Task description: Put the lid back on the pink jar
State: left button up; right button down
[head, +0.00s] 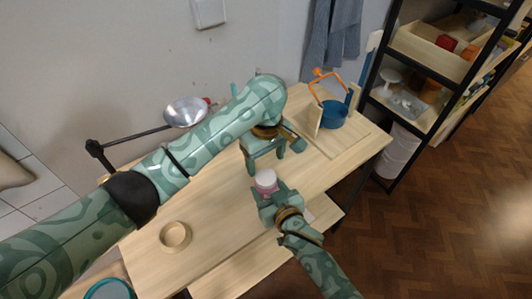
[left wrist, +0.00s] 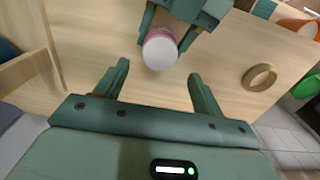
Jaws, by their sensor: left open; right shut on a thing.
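The pink jar (head: 266,188) stands upright at the table's middle, with a smooth white lid (head: 265,177) over its top. In the left wrist view the lid (left wrist: 160,53) hides most of the jar (left wrist: 159,33); I cannot tell how tightly it sits. My right gripper (head: 268,194) is shut on the jar's body from the front. My left gripper (head: 266,163) is open and empty, just behind the jar. In the left wrist view its fingers (left wrist: 158,76) are spread apart, with the lid beyond them and not touched.
A blue pot (head: 333,115) with an orange handle stands in a wooden holder at the back right. A metal lamp (head: 185,112) is behind my left arm. A black shelf (head: 405,115) stands right.

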aim_at(266, 177)
pick_arm(q)
jog(key=shift+f, duration=3.15)
